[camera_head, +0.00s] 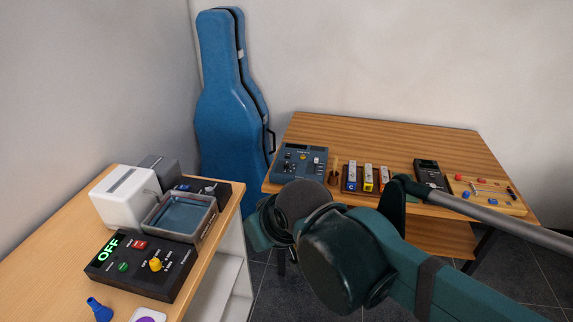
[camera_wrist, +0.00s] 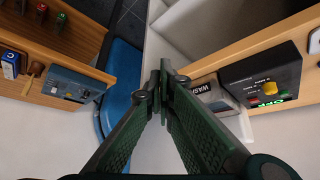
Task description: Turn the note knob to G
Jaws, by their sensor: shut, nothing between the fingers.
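A blue box (camera_head: 299,163) with a small dark display and several small knobs stands at the left end of the far wooden table. The blue box (camera_wrist: 74,86) also shows at the left of the wrist view. My gripper (camera_wrist: 165,92) is shut and empty in mid-air, well apart from the box. In the head view my arm crosses the lower right, and I cannot make out the fingertips.
Right of the blue box stand letter blocks (camera_head: 368,178), a dark device (camera_head: 431,174) and a pegged board (camera_head: 487,193). A blue instrument case (camera_head: 226,110) leans in the corner. The near bench holds a black box (camera_head: 145,264) reading OFF, a grey basin (camera_head: 180,216) and a white box (camera_head: 124,195).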

